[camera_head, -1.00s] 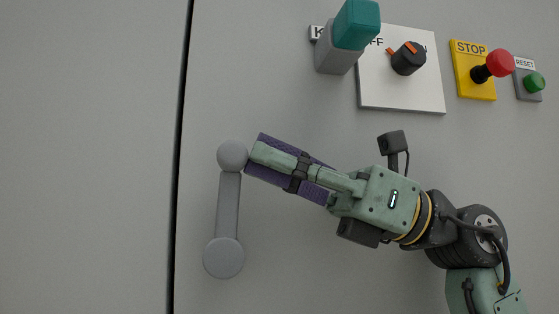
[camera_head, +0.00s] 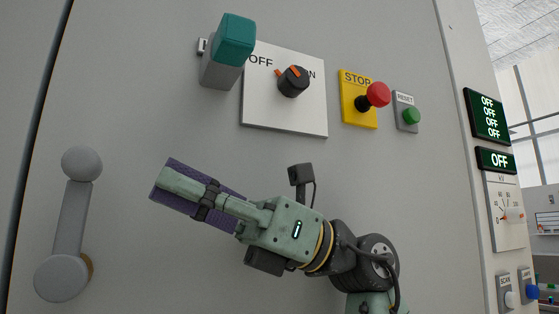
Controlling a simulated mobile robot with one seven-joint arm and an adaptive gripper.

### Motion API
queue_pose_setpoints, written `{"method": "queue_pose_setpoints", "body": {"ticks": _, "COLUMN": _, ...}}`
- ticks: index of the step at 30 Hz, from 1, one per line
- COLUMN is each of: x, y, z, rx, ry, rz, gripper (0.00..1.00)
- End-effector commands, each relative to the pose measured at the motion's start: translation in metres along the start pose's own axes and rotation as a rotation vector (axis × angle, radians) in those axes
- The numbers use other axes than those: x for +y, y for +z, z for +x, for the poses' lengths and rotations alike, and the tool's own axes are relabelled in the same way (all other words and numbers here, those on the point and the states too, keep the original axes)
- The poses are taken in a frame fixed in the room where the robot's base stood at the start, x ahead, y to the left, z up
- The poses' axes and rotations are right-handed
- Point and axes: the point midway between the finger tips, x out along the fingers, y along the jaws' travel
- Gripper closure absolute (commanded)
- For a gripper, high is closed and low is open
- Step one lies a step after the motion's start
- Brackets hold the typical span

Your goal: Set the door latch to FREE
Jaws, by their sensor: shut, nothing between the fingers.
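The door latch is a grey lever (camera_head: 73,220) with a ball knob (camera_head: 82,163) at its top end and a round hub (camera_head: 62,278) at its bottom end. It stands nearly upright, leaning slightly right at the top, at the left of the head view. A tan patch shows at the hub's right edge. I see no FREE marking near it. My gripper (camera_head: 163,182), with purple pads, is shut and empty. Its tips point left toward the knob, with a clear gap between them in the picture.
A teal-topped grey block (camera_head: 235,42), a black OFF/ON knob (camera_head: 293,82), a red STOP button (camera_head: 378,94) and a green RESET button (camera_head: 411,116) sit above my gripper. The door seam (camera_head: 35,130) is at far left. OFF displays (camera_head: 486,115) are at right.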

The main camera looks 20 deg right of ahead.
Motion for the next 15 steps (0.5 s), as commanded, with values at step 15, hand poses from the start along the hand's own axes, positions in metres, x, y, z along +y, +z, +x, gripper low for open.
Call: {"method": "queue_pose_setpoints", "body": {"ticks": 15, "x": 0.0, "y": 0.068, "z": -0.061, "rx": -0.006, "ry": -0.003, "rz": -0.001, "gripper": 1.0}}
